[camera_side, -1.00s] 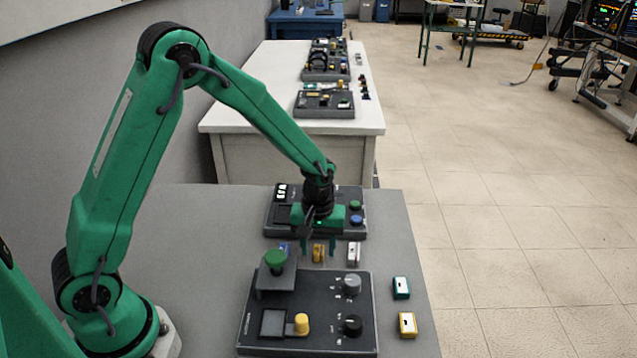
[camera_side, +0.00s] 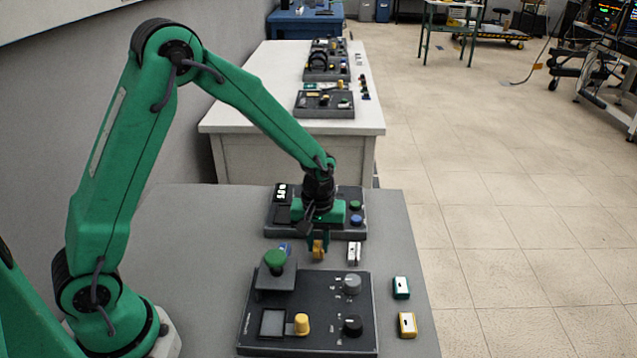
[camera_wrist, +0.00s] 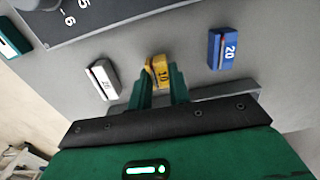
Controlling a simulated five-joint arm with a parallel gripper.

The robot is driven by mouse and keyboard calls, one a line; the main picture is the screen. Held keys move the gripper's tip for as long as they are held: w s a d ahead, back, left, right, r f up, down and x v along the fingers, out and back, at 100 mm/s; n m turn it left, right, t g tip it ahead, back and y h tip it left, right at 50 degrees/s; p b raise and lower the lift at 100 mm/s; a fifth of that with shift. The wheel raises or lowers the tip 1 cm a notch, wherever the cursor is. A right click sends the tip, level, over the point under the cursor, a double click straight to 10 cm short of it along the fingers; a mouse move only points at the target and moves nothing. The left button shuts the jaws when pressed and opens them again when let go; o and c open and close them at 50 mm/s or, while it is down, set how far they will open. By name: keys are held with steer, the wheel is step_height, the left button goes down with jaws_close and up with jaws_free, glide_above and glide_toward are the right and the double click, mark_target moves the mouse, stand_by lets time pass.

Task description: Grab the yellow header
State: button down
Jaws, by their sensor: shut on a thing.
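The yellow header (camera_wrist: 158,68) is a small block marked "10", between the green fingertips of my gripper (camera_wrist: 161,82) in the wrist view. In the side view the yellow header (camera_side: 318,250) shows just below my gripper (camera_side: 318,240), between the control panels. My gripper is shut on it. The fingers cover part of its sides. I cannot tell whether it still touches the table.
A blue header (camera_wrist: 222,48) marked "20" and a white header (camera_wrist: 103,78) flank the yellow one. The front panel (camera_side: 307,295) carries a green button and knobs. A rear panel (camera_side: 273,225) stands behind. Green (camera_side: 401,288) and yellow-white (camera_side: 407,325) blocks lie right.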

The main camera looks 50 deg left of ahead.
mark_target(319, 249)
steer(key=r, duration=0.3)
steer(key=shift+s+d+r, duration=0.2)
steer(key=shift+s+d, duration=0.05)
steer(key=shift+d, duration=0.1)
steer(key=s+d+r, duration=0.6)
steer(key=d, duration=0.2)
steer(key=shift+s+d+r, duration=0.2)
steer(key=shift+d, duration=0.2)
steer(key=shift+a, duration=0.1)
